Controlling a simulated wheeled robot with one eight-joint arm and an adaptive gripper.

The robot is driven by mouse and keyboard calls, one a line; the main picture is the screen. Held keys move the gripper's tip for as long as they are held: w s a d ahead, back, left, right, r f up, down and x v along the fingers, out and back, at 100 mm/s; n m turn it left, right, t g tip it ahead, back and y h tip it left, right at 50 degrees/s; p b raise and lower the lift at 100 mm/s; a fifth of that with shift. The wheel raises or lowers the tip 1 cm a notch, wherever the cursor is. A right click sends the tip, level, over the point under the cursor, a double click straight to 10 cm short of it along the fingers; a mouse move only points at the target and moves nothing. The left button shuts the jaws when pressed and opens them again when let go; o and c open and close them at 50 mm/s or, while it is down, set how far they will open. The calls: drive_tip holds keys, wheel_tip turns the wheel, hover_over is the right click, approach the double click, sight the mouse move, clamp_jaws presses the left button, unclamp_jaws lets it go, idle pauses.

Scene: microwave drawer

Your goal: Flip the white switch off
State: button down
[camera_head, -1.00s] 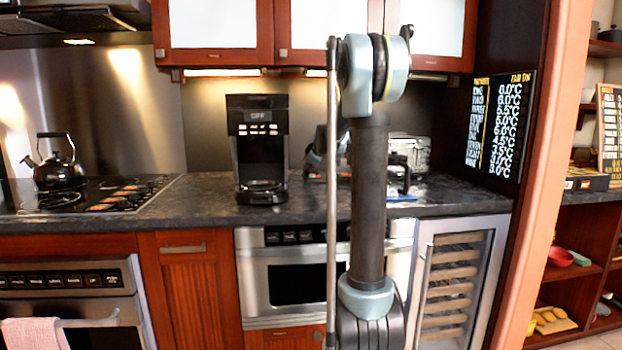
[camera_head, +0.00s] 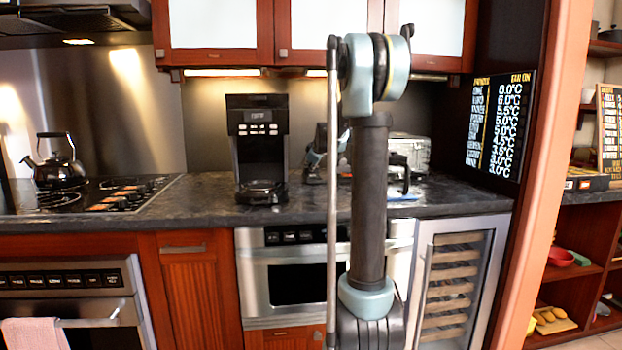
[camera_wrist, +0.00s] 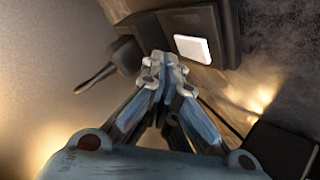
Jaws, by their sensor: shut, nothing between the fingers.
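The white switch (camera_wrist: 192,48) is a pale rounded square set in a dark housing, in the upper middle of the wrist view. My gripper (camera_wrist: 165,62) is shut and empty. Its fingertips are just left of and below the switch in the picture; I cannot tell whether they touch the housing. In the head view my arm stands in front, hiding most of the gripper and the switch.
A black coffee machine (camera_head: 258,150) stands on the dark counter (camera_head: 205,200), left of my arm. A silver appliance (camera_head: 412,152) stands behind it at right. A kettle (camera_head: 56,162) sits on the stove. A dark handle-like part (camera_wrist: 108,72) lies left of my fingertips.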

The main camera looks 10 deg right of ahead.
drive_tip(key=shift+r, duration=0.2)
drive_tip(key=shift+s+r, duration=0.2)
drive_tip(key=shift+r, duration=1.05)
drive_tip(key=shift+s+r, duration=0.15)
drive_tip(key=shift+r, duration=1.1)
